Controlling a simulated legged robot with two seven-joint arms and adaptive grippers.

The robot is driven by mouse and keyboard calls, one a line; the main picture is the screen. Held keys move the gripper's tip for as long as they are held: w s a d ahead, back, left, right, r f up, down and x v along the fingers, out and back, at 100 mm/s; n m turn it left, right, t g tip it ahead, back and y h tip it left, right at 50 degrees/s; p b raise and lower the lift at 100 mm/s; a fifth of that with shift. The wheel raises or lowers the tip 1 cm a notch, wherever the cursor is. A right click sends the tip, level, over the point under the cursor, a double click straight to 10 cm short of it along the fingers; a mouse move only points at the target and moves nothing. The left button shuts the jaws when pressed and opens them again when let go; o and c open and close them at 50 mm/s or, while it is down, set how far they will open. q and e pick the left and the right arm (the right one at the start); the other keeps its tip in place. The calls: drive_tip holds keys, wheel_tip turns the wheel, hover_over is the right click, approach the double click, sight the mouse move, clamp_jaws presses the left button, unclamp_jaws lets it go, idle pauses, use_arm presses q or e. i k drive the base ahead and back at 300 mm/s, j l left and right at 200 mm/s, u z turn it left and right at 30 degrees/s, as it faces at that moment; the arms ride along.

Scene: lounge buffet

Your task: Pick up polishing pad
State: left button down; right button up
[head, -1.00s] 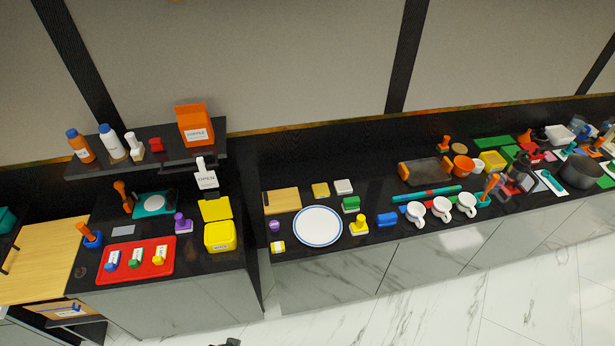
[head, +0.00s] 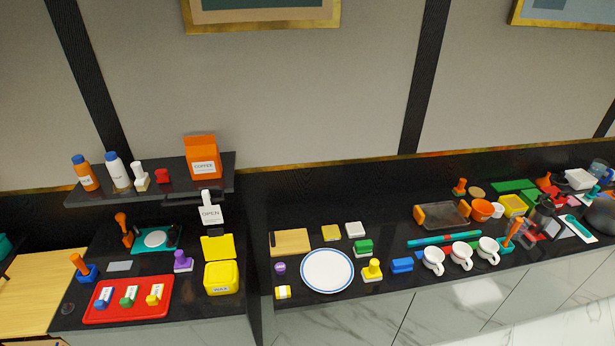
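No item is readably marked as the polishing pad, so I cannot tell which one it is. Small pad-like pieces lie behind the blue-rimmed white plate (head: 327,271): a yellow square (head: 331,232), a whitish block (head: 355,230) and a green-and-white block (head: 363,247). A yellow-knobbed piece with a pale base (head: 372,270) stands right of the plate. A purple-knobbed piece (head: 182,261) stands on the left counter beside the open yellow box (head: 221,277). Neither of my grippers is in view.
A red tray (head: 128,313) holds several small labelled pieces. A shelf (head: 150,187) carries bottles and an orange coffee box (head: 203,157). White cups (head: 461,256) line the right counter's front edge. The right counter's far end is crowded.

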sight(182, 263)
drive_tip(key=u, duration=1.25)
